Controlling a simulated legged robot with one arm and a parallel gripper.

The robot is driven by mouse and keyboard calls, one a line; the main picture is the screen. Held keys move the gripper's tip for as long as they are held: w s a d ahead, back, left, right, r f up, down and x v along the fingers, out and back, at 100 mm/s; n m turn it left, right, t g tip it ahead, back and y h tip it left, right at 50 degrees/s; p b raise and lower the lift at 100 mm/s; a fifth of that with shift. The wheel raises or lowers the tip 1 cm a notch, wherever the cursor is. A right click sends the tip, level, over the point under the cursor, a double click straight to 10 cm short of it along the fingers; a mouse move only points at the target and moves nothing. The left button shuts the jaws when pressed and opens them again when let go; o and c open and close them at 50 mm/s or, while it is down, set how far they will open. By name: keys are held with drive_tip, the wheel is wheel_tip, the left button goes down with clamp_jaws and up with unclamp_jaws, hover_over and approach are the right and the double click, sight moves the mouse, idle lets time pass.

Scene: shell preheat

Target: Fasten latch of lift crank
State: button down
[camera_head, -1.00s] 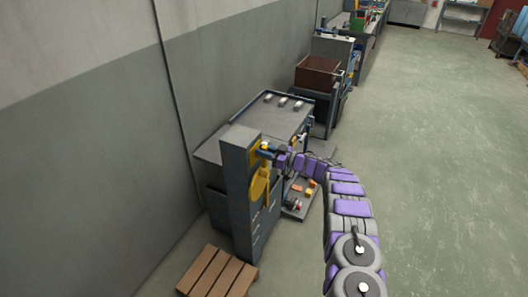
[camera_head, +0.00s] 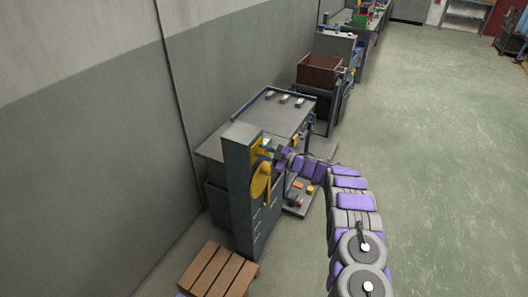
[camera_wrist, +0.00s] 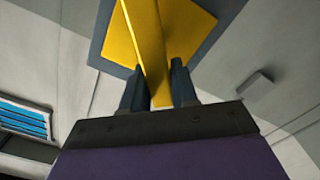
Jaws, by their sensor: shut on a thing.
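The lift crank is a yellow disc (camera_head: 261,182) with a yellow bar, on the side of a tall grey column (camera_head: 240,185) in the head view. A smaller yellow part (camera_head: 264,151), perhaps the latch, sits above the disc near the column's top. My gripper (camera_head: 275,154) is at this upper part, its fingers small and partly hidden. In the wrist view, a yellow bar (camera_wrist: 147,45) runs down between the two dark fingers of my gripper (camera_wrist: 158,88), which is shut on it. A yellow plate (camera_wrist: 190,30) with a dark border lies behind. The latch's exact position cannot be told.
A grey workbench (camera_head: 270,115) with small metal pieces stands behind the column. A low shelf (camera_head: 300,198) holds orange and red pieces. A wooden pallet (camera_head: 218,272) lies in front of the column. Open floor (camera_head: 440,170) is to the right.

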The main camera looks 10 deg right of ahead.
drive_tip(key=n, duration=0.1)
drive_tip(key=f+n+b, duration=0.1)
drive_tip(key=n, duration=0.2)
drive_tip(key=shift+s+a+f+n+b, duration=0.15)
drive_tip(key=shift+s+n+b, duration=0.15)
drive_tip(key=shift+s+b, duration=0.1)
drive_tip(key=n+b, duration=0.1)
drive_tip(key=f+n+b, duration=0.1)
drive_tip(key=n, duration=0.1)
drive_tip(key=n+b, duration=0.1)
drive_tip(key=n, duration=0.1)
drive_tip(key=shift+s+a+f+b, duration=0.15)
drive_tip(key=shift+a+f+b, duration=0.05)
drive_tip(key=shift+f+b, duration=0.1)
drive_tip(key=shift+f+n, duration=0.1)
drive_tip(key=shift+n, duration=0.3)
drive_tip(key=c, duration=1)
unclamp_jaws()
drive_tip(key=shift+o, duration=0.2)
drive_tip(key=shift+r, duration=0.2)
drive_tip(key=p+v, duration=0.2)
drive_tip(key=v, duration=1.5)
drive_tip(key=shift+d+p, duration=0.25)
drive_tip(key=shift+p, duration=0.05)
